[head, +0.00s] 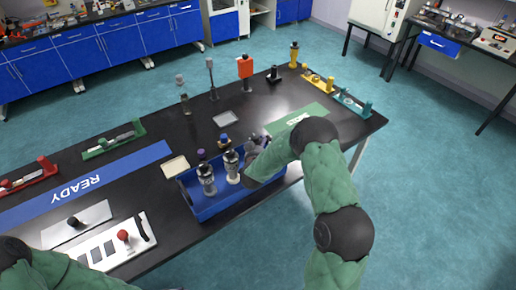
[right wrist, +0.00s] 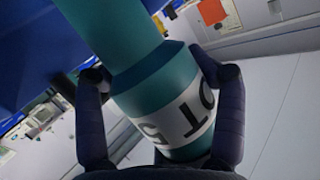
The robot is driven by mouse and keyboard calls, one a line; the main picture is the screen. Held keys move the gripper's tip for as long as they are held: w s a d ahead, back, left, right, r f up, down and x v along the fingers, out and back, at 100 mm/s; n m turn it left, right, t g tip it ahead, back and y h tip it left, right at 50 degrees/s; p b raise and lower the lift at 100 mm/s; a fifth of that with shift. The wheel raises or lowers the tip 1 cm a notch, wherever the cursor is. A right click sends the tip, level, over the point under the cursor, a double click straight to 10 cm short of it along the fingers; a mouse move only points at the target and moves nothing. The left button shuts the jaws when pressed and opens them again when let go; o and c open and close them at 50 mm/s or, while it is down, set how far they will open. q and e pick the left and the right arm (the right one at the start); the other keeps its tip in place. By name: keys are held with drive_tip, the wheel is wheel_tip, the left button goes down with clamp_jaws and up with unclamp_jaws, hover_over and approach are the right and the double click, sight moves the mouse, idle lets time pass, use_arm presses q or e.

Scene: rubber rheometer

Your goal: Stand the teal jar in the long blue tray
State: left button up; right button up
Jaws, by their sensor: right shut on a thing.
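The teal jar (right wrist: 160,85) fills the middle of the right wrist view, with a white band of dark lettering around it. My right gripper (right wrist: 160,100) is shut on it, one dark finger on each side. In the head view my right gripper (head: 257,146) is over the right part of the long blue tray (head: 222,204), partly hidden by my arm. The teal jar cannot be made out there, and whether it touches the tray floor cannot be told. My left gripper is out of view; only part of that arm shows at lower left.
Two dark-and-clear jars (head: 207,178) (head: 232,166) stand in the tray's left and middle part. Behind it are a cream dish (head: 175,166) and a blue-and-yellow item (head: 224,141). A white control panel (head: 112,246) with a red knob lies at the left front.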

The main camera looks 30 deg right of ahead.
drive_tip(key=shift+s+a+f, duration=0.1)
drive_tip(key=shift+s+f, duration=0.05)
drive_tip(key=shift+f, duration=0.35)
drive_tip(key=shift+f, duration=0.15)
drive_tip(key=o, duration=1.3)
drive_tip(key=shift+r, duration=0.25)
drive_tip(key=p+v, duration=0.2)
drive_tip(key=v, duration=1)
